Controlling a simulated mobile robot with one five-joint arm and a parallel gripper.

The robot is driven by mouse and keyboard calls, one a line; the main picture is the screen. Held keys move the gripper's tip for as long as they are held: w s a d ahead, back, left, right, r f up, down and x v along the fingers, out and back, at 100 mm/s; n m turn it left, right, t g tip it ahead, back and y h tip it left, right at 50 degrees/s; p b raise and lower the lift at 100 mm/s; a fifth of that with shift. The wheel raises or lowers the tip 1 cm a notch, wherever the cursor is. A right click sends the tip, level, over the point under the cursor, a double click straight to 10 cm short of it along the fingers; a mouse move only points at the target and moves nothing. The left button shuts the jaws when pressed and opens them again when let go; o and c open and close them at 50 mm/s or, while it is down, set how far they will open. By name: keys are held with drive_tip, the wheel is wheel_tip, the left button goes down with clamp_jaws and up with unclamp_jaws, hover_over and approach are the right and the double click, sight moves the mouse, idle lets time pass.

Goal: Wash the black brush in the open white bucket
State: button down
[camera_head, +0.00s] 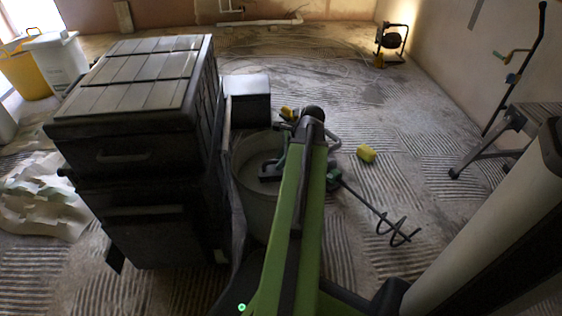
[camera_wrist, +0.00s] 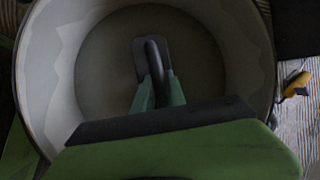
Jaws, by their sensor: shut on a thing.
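The open white bucket (camera_head: 241,178) stands on the floor just right of the tall dark box stack, partly hidden by my arm. In the wrist view its pale inner wall (camera_wrist: 62,85) surrounds a dim grey-brown bottom; I cannot tell whether that is water. The black brush (camera_head: 269,172) is low within the bucket's opening. In the wrist view the brush (camera_wrist: 139,52) shows a flat dark plate with a raised handle. My gripper (camera_wrist: 158,90) points down into the bucket, its green fingers shut on the brush handle. I cannot tell whether the brush touches the bottom.
A dark box stack (camera_head: 140,125) stands close left of the bucket, a black box (camera_head: 248,98) behind it. A mixer with a spiral paddle (camera_head: 385,220) and a yellow block (camera_head: 366,153) lie to the right. A work light (camera_head: 391,42) stands far back. Ridged floor is open beyond.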

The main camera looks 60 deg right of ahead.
wheel_tip(320, 180, up, 17)
drive_tip(key=p, duration=1.6)
drive_tip(key=shift+r, duration=0.2)
